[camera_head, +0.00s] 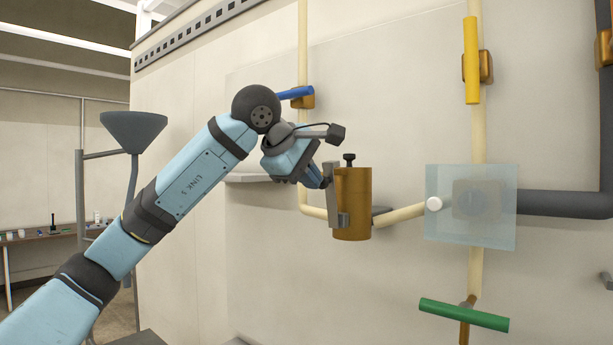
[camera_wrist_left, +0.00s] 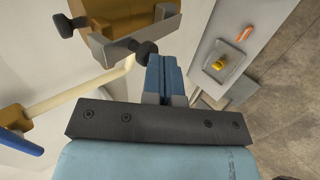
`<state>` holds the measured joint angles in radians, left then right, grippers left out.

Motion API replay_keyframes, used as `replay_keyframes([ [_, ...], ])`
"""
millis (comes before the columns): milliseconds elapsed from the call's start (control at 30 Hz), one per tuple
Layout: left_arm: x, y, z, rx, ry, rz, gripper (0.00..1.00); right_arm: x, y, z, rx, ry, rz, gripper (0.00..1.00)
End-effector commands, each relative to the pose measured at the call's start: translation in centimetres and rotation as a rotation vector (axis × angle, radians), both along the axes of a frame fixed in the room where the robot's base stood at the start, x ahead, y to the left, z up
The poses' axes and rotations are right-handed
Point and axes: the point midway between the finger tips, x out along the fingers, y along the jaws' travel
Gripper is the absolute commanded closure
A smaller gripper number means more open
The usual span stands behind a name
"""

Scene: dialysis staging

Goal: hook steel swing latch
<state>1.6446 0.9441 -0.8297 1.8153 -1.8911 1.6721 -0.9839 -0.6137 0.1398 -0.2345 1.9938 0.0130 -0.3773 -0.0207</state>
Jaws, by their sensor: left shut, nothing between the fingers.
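A brass cylinder (camera_head: 353,205) with a dark knob on top is on the wall pipe. A grey steel latch bar (camera_head: 332,196) stands upright along its left side, with a small grey block at its lower end. My left gripper (camera_head: 325,178) is shut and empty, right beside the bar's left side; I cannot tell whether they touch. In the left wrist view, the shut blue fingers (camera_wrist_left: 166,78) point toward the brass cylinder (camera_wrist_left: 135,18) and grey latch parts (camera_wrist_left: 108,52). A black knob (camera_wrist_left: 145,48) lies close to the fingertips. My right gripper is not in view.
Cream pipes carry a blue handle (camera_head: 296,92), a yellow handle (camera_head: 471,60) and a green handle (camera_head: 463,314). A clear panel (camera_head: 440,225) stands to the right of the cylinder. The left wrist view shows a grey shelf (camera_wrist_left: 238,45) with a tray and small items.

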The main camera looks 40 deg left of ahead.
Motion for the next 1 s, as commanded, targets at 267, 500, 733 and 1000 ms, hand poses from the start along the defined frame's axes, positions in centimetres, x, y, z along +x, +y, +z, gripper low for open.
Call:
replay_keyframes([
  [267, 1.0, -0.1, 1.0, -0.002, 0.001, -0.001, 1.0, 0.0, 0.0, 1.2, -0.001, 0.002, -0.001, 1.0],
  [500, 2.3, -0.1, 1.3, -0.001, 0.0, 0.001, 1.0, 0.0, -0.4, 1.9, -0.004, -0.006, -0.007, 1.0],
  [733, 2.2, -0.2, 1.3, -0.001, 0.0, 0.001, 1.0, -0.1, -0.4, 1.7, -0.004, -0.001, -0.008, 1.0],
  [1000, 2.2, -0.2, 2.4, 0.0, 0.0, 0.0, 1.0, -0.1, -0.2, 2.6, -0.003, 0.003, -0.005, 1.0],
])
